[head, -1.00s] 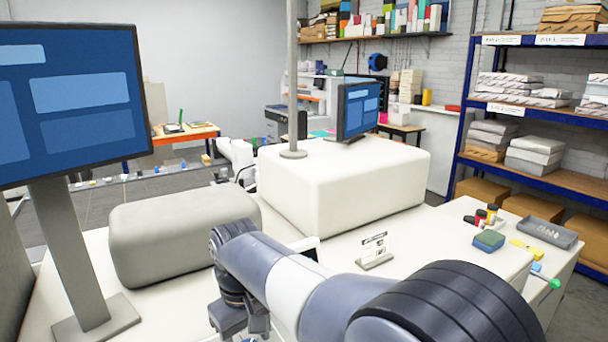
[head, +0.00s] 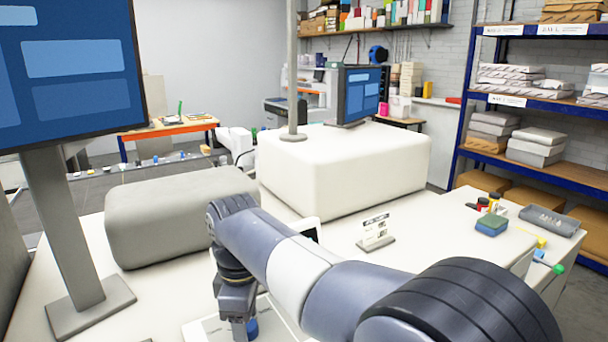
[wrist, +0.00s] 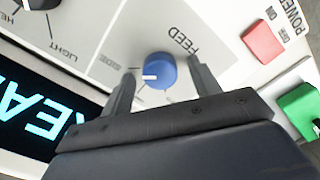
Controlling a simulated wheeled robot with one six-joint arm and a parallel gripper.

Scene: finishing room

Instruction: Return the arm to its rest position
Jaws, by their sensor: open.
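My gripper (wrist: 162,88) is open in the wrist view, its two fingers on either side of a blue knob (wrist: 158,71) marked FEED on a white control panel (wrist: 115,45). Whether the fingers touch the knob cannot be told. In the head view my arm reaches left across the white machine and bends down. The wrist points down at the panel (head: 200,330), and the blue knob (head: 251,328) shows beside it. The fingertips are hidden in the head view.
A monitor on a stand (head: 75,215), a grey rounded block (head: 180,215) and a small sign (head: 375,235) stand near my arm. Shelves (head: 530,110) stand at right.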

